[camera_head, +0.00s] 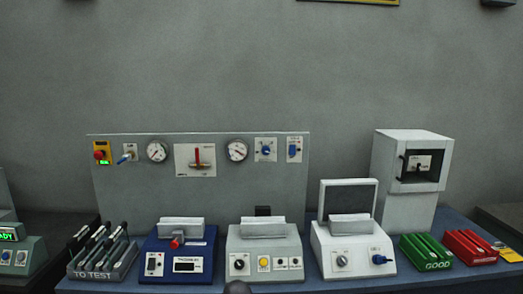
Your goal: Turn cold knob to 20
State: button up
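I cannot read which control is marked cold. A blue knob (266,150) sits on a white plate at the right of the grey upright panel. A second blue control (292,152) sits on a narrower plate to its right. Another blue knob (379,259) is on the front of the white device at the right. Their settings and small labels are too small to read. My gripper is not in view. A dark rounded shape shows at the bottom edge, and I cannot tell what it is.
The grey panel (120,195) also carries two dials and a red lever (197,157). A blue device (180,250) and a grey device (264,245) stand before it. A "TO TEST" rack (104,274), green "GOOD" tray (437,266) and red tray (476,258) share the bench.

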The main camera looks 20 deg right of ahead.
aim_at(266, 149)
jog(key=z, duration=0.2)
jog(key=i, duration=1)
jog(key=z, duration=0.45)
